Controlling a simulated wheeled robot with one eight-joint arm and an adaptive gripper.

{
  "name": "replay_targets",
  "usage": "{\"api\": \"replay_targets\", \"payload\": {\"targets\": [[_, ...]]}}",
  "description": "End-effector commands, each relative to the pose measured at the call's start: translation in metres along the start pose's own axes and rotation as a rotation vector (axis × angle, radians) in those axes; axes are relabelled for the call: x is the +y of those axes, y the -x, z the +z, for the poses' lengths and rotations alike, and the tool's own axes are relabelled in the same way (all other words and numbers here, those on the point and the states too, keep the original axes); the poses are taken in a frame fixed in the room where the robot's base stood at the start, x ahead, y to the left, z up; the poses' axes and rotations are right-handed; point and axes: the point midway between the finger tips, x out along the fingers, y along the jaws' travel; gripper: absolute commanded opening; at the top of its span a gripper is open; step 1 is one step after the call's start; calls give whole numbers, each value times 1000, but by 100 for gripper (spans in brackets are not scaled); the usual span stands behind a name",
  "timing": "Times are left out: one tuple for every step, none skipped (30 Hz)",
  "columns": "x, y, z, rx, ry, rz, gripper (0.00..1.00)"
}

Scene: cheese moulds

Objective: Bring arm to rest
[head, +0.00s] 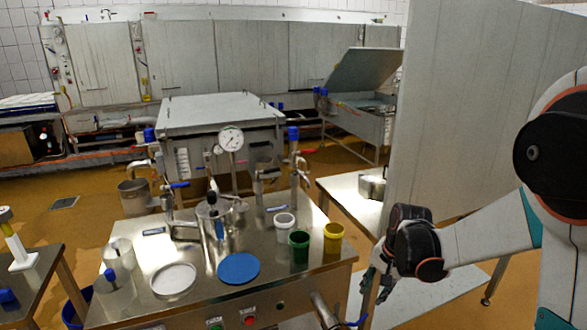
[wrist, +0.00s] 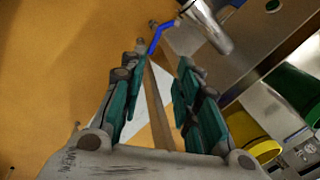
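My gripper (head: 372,288) hangs at the right front corner of the steel machine table (head: 205,300), pointing down and left in the head view. In the wrist view my gripper (wrist: 163,55) has its two teal fingers apart, with nothing held between them. Behind the gap I see the floor and a narrow brown post. The arm reaches in from the right side of the head view, bent at the elbow.
On the table stand a white cup (head: 285,224), a green cup (head: 299,248) and a yellow cup (head: 333,238). A blue disc (head: 239,268) and a white disc (head: 174,280) lie left of them. A steel pipe (wrist: 208,25) with a blue handle is near my fingertips. A tall panel (head: 480,110) stands behind my arm.

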Motion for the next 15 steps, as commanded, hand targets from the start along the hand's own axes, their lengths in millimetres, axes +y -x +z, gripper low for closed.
{"api": "replay_targets", "payload": {"targets": [[0, 13, 7, 13, 23, -4, 30], [-1, 21, 11, 24, 41, -8, 30], [-1, 31, 17, 37, 66, -12, 30], [-1, 39, 21, 49, 86, -15, 30], [-1, 47, 25, 60, 104, -18, 30], [0, 57, 31, 75, 130, -21, 30], [1, 64, 35, 87, 148, -24, 30], [1, 71, 39, 97, 167, -27, 30], [2, 80, 45, 113, 192, -31, 30], [3, 86, 50, 123, 212, -33, 30], [4, 92, 55, 134, 230, -36, 30], [6, 100, 61, 150, 257, -38, 30], [8, 106, 66, 161, 275, -40, 30], [9, 112, 70, 173, 294, -42, 30], [12, 119, 77, 188, 318, -45, 30]]}}
